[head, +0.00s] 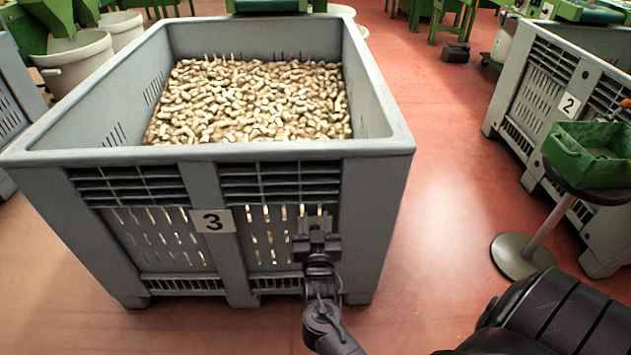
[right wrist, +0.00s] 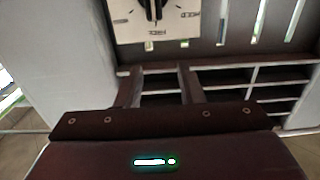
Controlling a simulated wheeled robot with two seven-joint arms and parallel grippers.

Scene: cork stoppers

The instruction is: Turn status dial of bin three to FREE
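Bin three (head: 380,170) is a large grey slatted crate full of cork stoppers (head: 255,100), with a white "3" label (head: 213,221) on its front. In the right wrist view, a pale square dial plate (right wrist: 180,28) with a black knob (right wrist: 152,10) sits at the top edge, partly cut off. Its small markings are not readable. My right gripper (head: 316,226) is in front of the bin's right front panel and largely covers the dial in the head view. In the right wrist view its two fingers (right wrist: 160,72) are apart and empty, short of the knob. My left gripper is out of view.
Bin two (head: 525,85) stands at the right. A green tray (head: 570,155) on a round-based stand (head: 520,257) is in front of it. Pale buckets (head: 75,65) stand at the back left.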

